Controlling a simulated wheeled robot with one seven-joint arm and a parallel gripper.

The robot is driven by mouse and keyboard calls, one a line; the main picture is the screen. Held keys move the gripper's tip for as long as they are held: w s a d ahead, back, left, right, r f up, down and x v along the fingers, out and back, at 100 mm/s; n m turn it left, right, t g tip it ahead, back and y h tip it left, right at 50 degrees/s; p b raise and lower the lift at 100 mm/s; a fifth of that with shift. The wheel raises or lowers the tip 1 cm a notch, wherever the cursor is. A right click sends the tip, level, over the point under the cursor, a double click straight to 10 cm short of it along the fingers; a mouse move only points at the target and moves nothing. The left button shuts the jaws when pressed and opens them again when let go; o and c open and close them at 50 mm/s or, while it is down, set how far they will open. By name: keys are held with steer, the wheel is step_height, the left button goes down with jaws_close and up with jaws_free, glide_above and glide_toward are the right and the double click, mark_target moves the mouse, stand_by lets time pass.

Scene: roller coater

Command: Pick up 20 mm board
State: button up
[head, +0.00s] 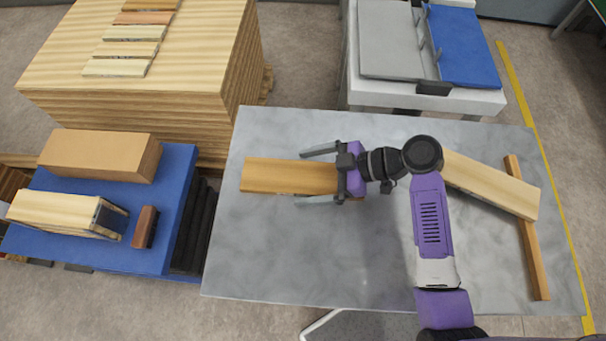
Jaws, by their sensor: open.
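A flat orange-brown board (280,176) lies on the grey table (300,260), left of its middle. My gripper (318,176) is open, its two fingers pointing left, one on the far side and one on the near side of this board's right part. A paler, thicker board (500,188) lies slanted at the table's right, partly hidden by my arm. A narrow brown strip (526,225) lies on the table near the right edge, by the pale board's end. I cannot read any thickness on the boards.
A blue surface (70,240) at the left holds a cardboard-brown block (100,155), a stack of pale boards (60,212) and a small brown block (145,227). A wooden stack (190,95) and a grey-blue machine (400,45) stand behind. The table's front left is clear.

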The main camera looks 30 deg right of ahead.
steer(key=c, duration=1.6)
steer(key=shift+c, duration=0.8)
steer(key=shift+r, duration=0.15)
